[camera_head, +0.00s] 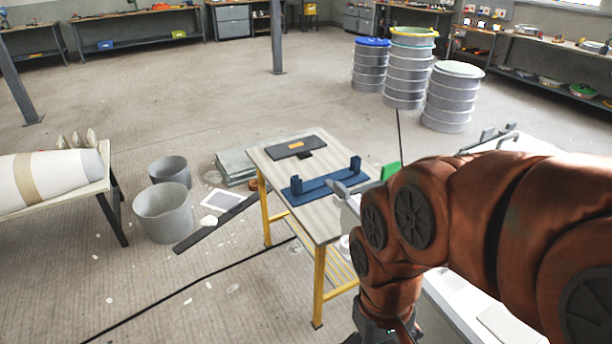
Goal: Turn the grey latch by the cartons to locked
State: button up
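I cannot make out a latch or cartons for certain. A small grey pointed piece (338,187) shows at the right edge of the wooden-topped table, close to the blue bracket, and my arm hides what lies behind it. The blue bracket (310,188) has a flat base and two uprights. A dark plate (282,149) with an orange patch lies at the table's far end, with a small dark tab at its near edge. My arm reaches down on the right; its wrist meets the bottom edge of the picture, and my gripper's fingers are not visible.
The table (262,163) has yellow legs. Two grey tubs (163,222) and a long dark bar (225,220) are left of it. A black cable (190,287) crosses the floor. Stacked drums (450,105) stand behind right. Open floor lies beyond the table.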

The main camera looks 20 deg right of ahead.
aim_at(340, 190)
jog(key=z, duration=0.5)
jog(key=k, duration=1.15)
jog(key=i, duration=0.3)
jog(key=u, duration=0.85)
jog(key=i, duration=1.05)
jog(key=u, duration=0.15)
